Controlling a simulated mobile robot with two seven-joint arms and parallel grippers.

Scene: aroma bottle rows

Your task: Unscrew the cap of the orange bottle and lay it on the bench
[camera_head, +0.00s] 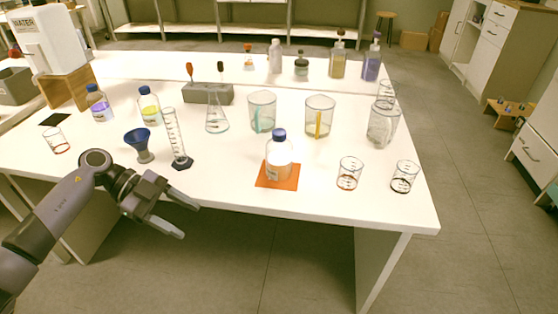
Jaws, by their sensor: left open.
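A clear bottle with a dark blue cap (279,134) stands upright on an orange mat (265,184) near the front edge of the bench (330,205). Its contents look pale, and the cap is on its neck. A small vessel with an orange top and orange contents (248,62) stands far back. I cannot tell which of these is the orange bottle. My left gripper (190,221) is open and empty, in front of the bench edge, left of the mat and apart from the bottle. My right gripper is out of view.
A graduated cylinder (176,140) and a blue funnel (137,138) stand behind my left gripper. Two small beakers (350,174) (404,178) stand right of the mat, and jugs (319,117) behind it. Bare bench lies left of the mat.

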